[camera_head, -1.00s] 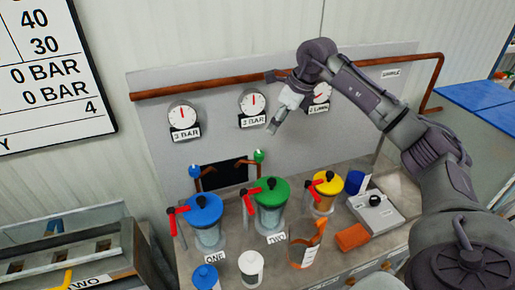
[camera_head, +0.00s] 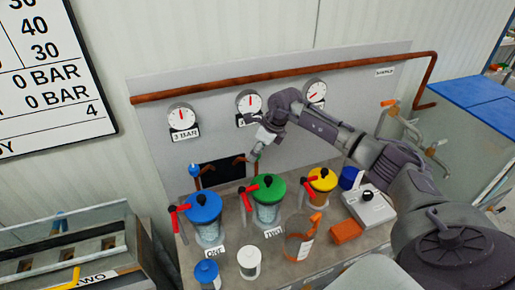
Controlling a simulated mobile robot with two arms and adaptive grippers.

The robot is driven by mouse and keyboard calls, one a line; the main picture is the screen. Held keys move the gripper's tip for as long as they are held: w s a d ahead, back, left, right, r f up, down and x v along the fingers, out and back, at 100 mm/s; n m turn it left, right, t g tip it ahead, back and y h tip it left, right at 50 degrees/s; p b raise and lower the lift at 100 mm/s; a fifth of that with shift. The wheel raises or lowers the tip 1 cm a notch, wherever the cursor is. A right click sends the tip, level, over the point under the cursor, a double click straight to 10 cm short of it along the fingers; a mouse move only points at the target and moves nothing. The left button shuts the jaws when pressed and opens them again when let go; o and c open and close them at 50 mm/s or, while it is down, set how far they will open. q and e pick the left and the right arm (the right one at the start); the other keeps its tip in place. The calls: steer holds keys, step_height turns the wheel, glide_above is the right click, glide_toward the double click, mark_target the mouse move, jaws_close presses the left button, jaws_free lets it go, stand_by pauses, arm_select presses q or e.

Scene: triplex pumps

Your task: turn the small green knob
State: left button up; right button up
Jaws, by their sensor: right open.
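My right gripper (camera_head: 258,146) is open and points down in front of the grey panel (camera_head: 340,130), just above the green-lidded pot (camera_head: 266,190). The small green knob on its thin copper pipe is hidden or nearly hidden behind the fingers at this spot. I cannot tell whether the fingers touch it. A similar small blue knob (camera_head: 194,170) stands to the left, by the dark opening (camera_head: 222,173). My left gripper is not in view.
Blue-lidded (camera_head: 203,208) and yellow-lidded (camera_head: 321,180) pots flank the green one, with red levers close by. A copper pipe (camera_head: 200,90) and round gauges (camera_head: 181,114) are on the panel. An orange block (camera_head: 346,232) and a grey box (camera_head: 370,208) stand at right.

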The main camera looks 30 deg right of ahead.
jaws_close()
stand_by(0.3)
